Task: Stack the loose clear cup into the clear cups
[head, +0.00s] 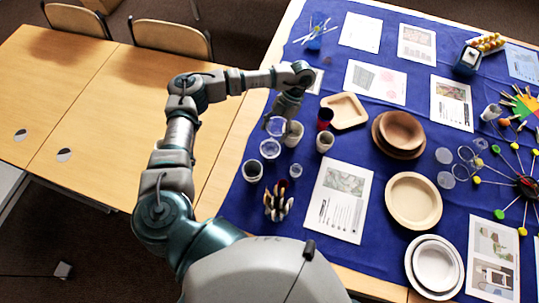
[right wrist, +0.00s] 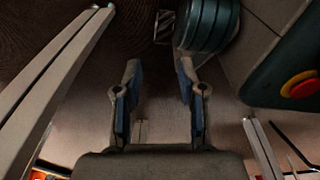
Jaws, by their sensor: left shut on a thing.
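My left gripper (head: 285,114) is shut on a clear cup (head: 275,127) at the left part of the blue cloth. Another clear cup or stack of clear cups (head: 270,148) stands just below the held cup in the head view; I cannot tell how many are nested there. The held cup appears close behind it, and I cannot tell whether they touch. A smaller clear cup (head: 295,170) stands to the lower right. My right gripper (right wrist: 160,85) is open and empty in the right wrist view, away from the cups.
Pale cups (head: 293,134) (head: 325,142), a red cup (head: 325,118) and a dark-filled cup (head: 252,170) stand close around. A holder with brushes (head: 278,204) is nearer me. Wooden bowls (head: 402,130) and paper sheets (head: 339,198) lie to the right.

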